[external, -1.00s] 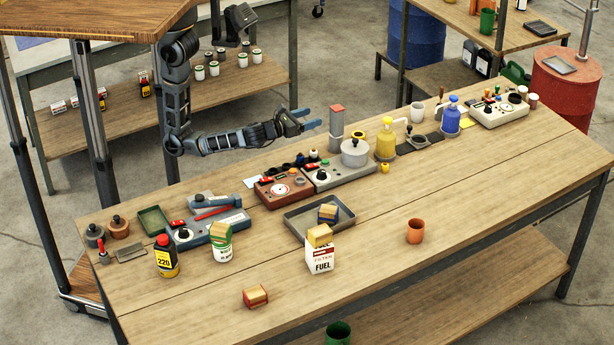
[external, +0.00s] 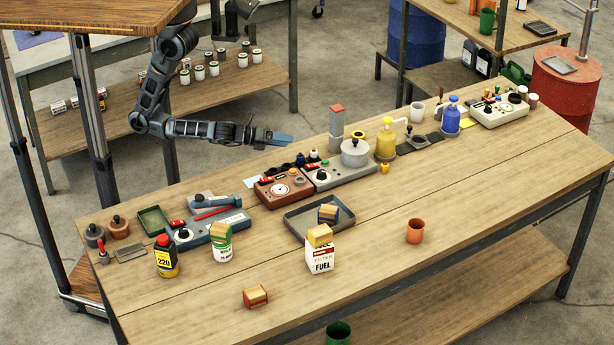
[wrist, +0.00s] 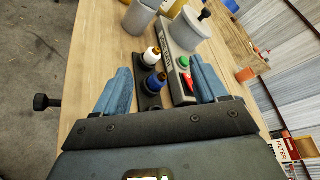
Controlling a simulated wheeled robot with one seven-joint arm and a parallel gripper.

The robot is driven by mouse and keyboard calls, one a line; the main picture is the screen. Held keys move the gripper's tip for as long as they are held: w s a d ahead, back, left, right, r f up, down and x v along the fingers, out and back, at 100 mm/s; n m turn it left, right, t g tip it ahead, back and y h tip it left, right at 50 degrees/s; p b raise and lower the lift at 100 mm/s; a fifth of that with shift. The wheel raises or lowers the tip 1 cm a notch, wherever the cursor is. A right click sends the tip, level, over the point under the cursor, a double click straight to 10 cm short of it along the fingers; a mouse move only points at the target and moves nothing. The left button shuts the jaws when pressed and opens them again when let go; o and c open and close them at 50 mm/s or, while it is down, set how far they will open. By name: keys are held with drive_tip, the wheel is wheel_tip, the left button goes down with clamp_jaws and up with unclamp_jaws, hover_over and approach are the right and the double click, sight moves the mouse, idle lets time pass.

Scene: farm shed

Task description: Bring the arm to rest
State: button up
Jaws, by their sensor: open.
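My gripper (external: 278,138) is at the back edge of the workbench (external: 370,225) in the external view, raised above the back of the red and grey control boxes.
A grey pot (external: 355,152) and a yellow pump bottle (external: 386,145) stand right of the gripper. A fuel filter box (external: 320,258), a grey tray (external: 300,222) and an orange cup (external: 415,231) stand nearer the front. The right front of the bench is clear.

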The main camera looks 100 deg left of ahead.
drive_tip(key=s+n+h, duration=0.1)
drive_tip(key=s, duration=0.1)
drive_tip(key=s+d+n+h, duration=0.1)
drive_tip(key=s, duration=0.1)
drive_tip(key=s+d+f+n+h+p, duration=0.1)
drive_tip(key=s+n, duration=0.1)
drive_tip(key=shift+s+d, duration=0.1)
drive_tip(key=shift+s, duration=0.15)
drive_tip(key=s+n, duration=0.1)
drive_tip(key=s, duration=0.1)
drive_tip(key=s+d+r+n+h, duration=0.1)
drive_tip(key=s+n, duration=0.1)
drive_tip(key=s+n+p, duration=0.1)
drive_tip(key=shift+s+d+r+n+h, duration=0.2)
drive_tip(key=shift+s+d+n+h, duration=0.1)
drive_tip(key=shift+s+d+n, duration=0.1)
drive_tip(key=s+r+n+h+p, duration=0.1)
drive_tip(key=s+r+n+p, duration=0.1)
drive_tip(key=s+r+n, duration=0.6)
drive_tip(key=s+n, duration=0.2)
drive_tip(key=n, duration=0.2)
drive_tip(key=shift+s+d+n+t, duration=0.25)
drive_tip(key=shift+n+t, duration=0.05)
drive_tip(key=shift+t, duration=0.1)
